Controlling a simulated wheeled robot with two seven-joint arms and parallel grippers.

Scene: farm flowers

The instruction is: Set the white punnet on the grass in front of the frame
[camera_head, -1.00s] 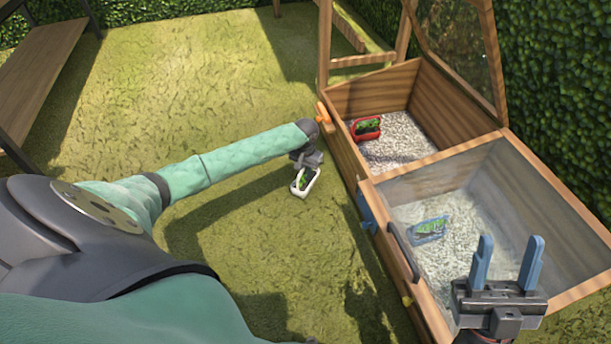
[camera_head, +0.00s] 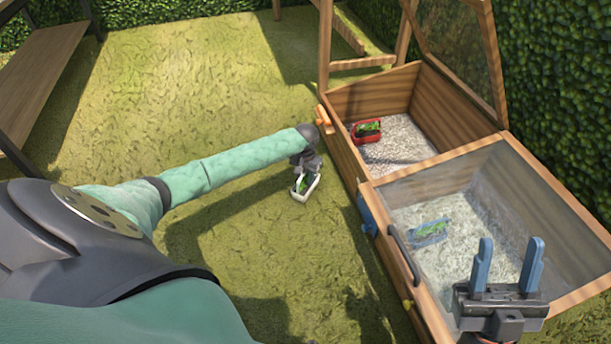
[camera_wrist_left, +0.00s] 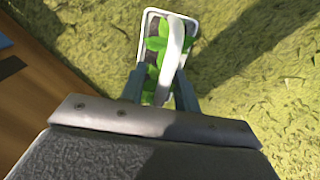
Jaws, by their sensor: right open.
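The white punnet (camera_head: 306,186) with green plants is at grass level, left of the wooden frame (camera_head: 350,160). I cannot tell whether its base touches the grass. In the left wrist view the punnet (camera_wrist_left: 151,28) shows its white handle rising between my fingers. My left gripper (camera_head: 305,170) is over the punnet; in the wrist view its fingers (camera_wrist_left: 160,85) stand apart on either side of the handle, with a gap at the left finger. My right gripper (camera_head: 505,265) is open and empty above the near right part of the frame.
A red punnet (camera_head: 367,131) stands on gravel in the far compartment. A blue punnet (camera_head: 428,232) lies under the clear lid of the near one. A wooden bench (camera_head: 40,70) is at upper left. Open grass (camera_head: 190,90) spreads around the white punnet.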

